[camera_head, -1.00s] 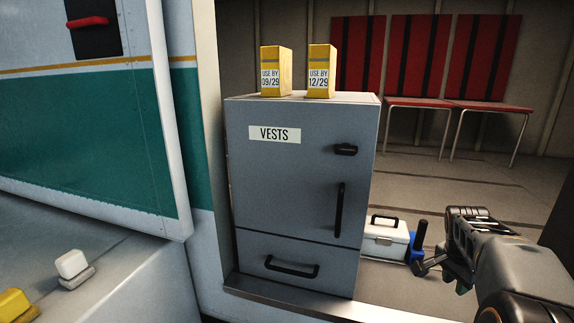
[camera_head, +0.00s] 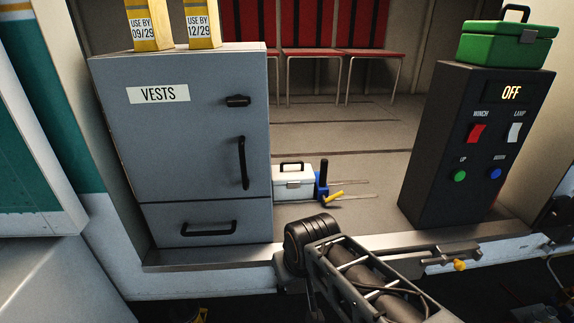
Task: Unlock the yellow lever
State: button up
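A yellow lever (camera_head: 333,195) sticks out to the right from the foot of a small blue upright fixture (camera_head: 321,184) on the cabin floor, beside a white case. It is small and slightly tilted, and its catch is too small to make out. A second small yellow part (camera_head: 459,265) sits on dark metalwork along the sill at lower right; I cannot tell what it is. My arm crosses the bottom middle, in front of the sill and apart from the lever on the blue fixture. I cannot make out my gripper's fingers.
A grey VESTS cabinet (camera_head: 200,130) stands at left with yellow boxes (camera_head: 203,25) on top. A white case (camera_head: 293,182) stands beside it. A black control box (camera_head: 470,150) reading OFF stands at right under a green toolbox (camera_head: 506,44).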

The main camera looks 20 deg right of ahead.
aim_at(325, 200)
jog(key=k, duration=0.95)
jog(key=z, duration=0.75)
jog(key=i, duration=1.3)
jog(key=u, duration=0.55)
